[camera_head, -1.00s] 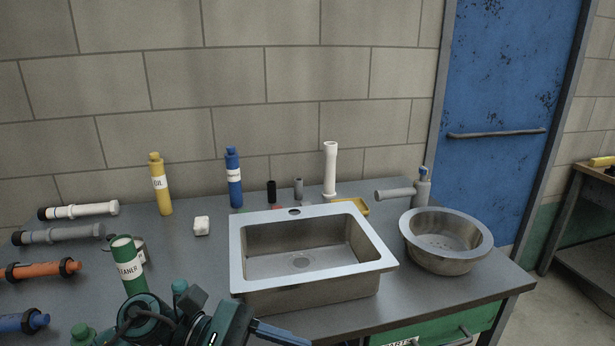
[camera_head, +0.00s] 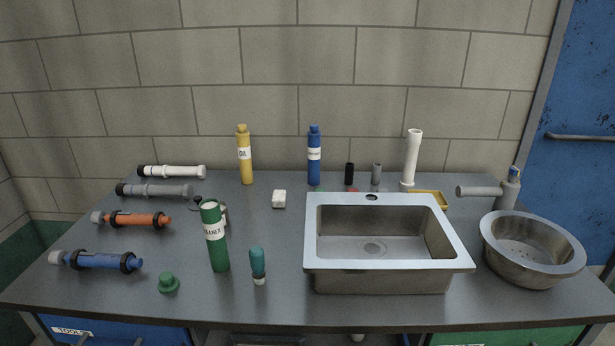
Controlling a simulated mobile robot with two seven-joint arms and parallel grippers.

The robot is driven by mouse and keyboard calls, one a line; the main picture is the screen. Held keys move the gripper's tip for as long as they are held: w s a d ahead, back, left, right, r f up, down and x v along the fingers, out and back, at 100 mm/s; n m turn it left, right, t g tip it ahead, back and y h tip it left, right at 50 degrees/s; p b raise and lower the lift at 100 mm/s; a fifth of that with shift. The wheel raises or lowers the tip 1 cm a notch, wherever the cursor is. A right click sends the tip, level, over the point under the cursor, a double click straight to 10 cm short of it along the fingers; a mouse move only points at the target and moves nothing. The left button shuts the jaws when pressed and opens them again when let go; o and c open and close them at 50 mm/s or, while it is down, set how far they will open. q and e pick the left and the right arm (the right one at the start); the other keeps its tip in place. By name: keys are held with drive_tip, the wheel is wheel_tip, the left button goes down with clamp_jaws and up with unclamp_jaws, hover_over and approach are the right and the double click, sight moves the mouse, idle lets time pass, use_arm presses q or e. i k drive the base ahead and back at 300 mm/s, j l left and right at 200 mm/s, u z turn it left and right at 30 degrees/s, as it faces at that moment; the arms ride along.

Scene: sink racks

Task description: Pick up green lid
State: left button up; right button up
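The green lid (camera_head: 169,283) sits on the table near its front edge at the left. It is a small round cap with a narrower knob on top. The green cleaner bottle (camera_head: 216,238) stands upright to its right, with an uncapped-looking top. Neither of my grippers shows in the head view now.
A teal-handled tool (camera_head: 258,264) stands right of the bottle. Blue (camera_head: 97,261) and orange (camera_head: 132,220) pipes lie left of and behind the lid. A steel sink (camera_head: 459,263) and round basin (camera_head: 572,262) stand to the right. The tabletop (camera_head: 120,297) around the lid is clear.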

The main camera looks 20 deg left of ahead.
sight(168, 283)
drive_tip(key=u, duration=1.4)
drive_tip(key=z, duration=0.3)
